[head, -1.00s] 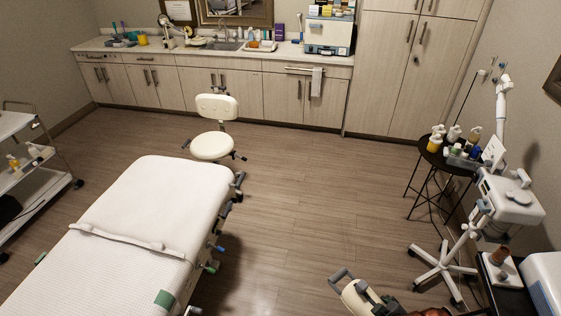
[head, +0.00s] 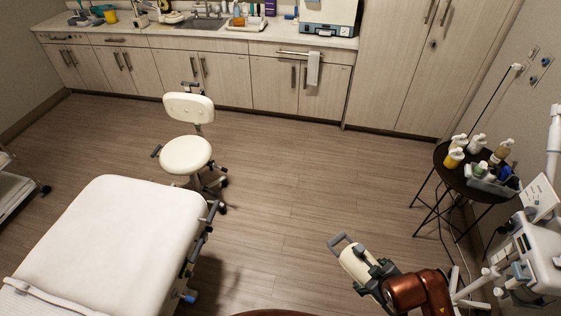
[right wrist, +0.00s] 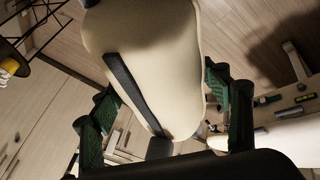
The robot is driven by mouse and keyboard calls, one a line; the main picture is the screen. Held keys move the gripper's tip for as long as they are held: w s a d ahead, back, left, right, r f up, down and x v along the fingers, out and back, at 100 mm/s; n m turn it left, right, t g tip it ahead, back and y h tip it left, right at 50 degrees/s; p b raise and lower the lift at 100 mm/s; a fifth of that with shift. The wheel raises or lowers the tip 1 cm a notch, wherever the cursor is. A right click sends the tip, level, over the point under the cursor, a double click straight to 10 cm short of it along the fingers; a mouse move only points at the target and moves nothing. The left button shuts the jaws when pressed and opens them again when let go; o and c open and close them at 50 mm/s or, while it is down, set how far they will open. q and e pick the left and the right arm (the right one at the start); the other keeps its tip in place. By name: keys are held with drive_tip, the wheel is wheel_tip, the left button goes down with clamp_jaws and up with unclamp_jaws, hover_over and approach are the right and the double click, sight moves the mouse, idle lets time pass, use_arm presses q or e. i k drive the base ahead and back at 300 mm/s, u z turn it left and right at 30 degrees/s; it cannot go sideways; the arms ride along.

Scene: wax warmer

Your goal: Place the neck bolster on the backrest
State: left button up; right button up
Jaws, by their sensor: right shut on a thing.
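The neck bolster (head: 357,262) is a cream padded piece with a grey loop at its far end, near the bottom centre-right of the head view. My right gripper (head: 374,277) is shut on it and holds it up in front of my brown arm. In the right wrist view the bolster (right wrist: 180,55) fills the middle, with a dark strap along it, between the green-padded fingers of the gripper (right wrist: 165,110). The white padded bed, with its backrest end (head: 125,225), lies at lower left, clear of the bolster. My left gripper is out of view.
A white stool (head: 186,154) stands beyond the bed. A round black side table (head: 452,170) with bottles and a white machine (head: 540,245) stand at right. Cabinets (head: 225,80) line the back. The floor between bed and side table is clear.

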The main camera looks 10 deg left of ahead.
sight(124, 230)
drive_tip(key=i, duration=1.65)
drive_tip(key=u, duration=3.85)
drive_tip(key=i, duration=0.95)
drive_tip(key=u, duration=0.05)
